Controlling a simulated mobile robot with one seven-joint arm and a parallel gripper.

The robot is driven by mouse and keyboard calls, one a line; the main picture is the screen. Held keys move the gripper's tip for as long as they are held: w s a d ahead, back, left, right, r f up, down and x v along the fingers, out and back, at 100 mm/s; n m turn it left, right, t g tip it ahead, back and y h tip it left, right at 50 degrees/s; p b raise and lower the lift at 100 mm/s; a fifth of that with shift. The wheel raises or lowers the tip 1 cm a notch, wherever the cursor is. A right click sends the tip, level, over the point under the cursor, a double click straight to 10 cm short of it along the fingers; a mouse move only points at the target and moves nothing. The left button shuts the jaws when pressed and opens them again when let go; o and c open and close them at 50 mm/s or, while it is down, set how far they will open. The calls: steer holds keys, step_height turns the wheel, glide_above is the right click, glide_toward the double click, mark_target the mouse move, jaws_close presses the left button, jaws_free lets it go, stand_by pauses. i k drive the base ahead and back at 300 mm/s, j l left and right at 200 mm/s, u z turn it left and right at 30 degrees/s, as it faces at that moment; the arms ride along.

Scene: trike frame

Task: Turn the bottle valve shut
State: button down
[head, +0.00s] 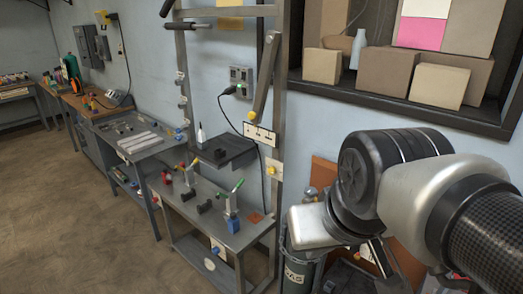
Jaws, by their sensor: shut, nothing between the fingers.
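The bottle (297,272) is a dark grey-green cylinder with a pale "GAS" label, standing at the bottom centre-right below the wall panel. Its upper part is covered by the silver end section of my arm. The valve cannot be made out clearly. A small greyish knob (310,193) shows just above that silver section, but I cannot tell whether it belongs to the bottle. My gripper (379,256) is partly hidden under my wrist, at the lower right. It is shut and empty, to the right of the bottle and apart from the label.
A grey metal bench (205,225) with clamps and small tools stands left of the bottle. A metal upright frame (268,75) rises behind it. A wall shelf (425,110) holds cardboard boxes above my arm. The floor (70,220) at left is clear.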

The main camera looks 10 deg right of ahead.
mark_target(312, 192)
steer(key=i+z, duration=0.1)
steer(key=z, duration=0.5)
steer(key=i+j+z, duration=0.15)
steer(key=j+z, duration=0.3)
steer(key=i+j+z, duration=0.1)
steer(key=j+z, duration=0.2)
steer(key=z, duration=0.15)
steer(key=i+j, duration=0.1)
steer(key=j, duration=0.65)
steer(key=i+j+z, duration=0.15)
steer(key=j, duration=0.6)
steer(key=k, duration=0.05)
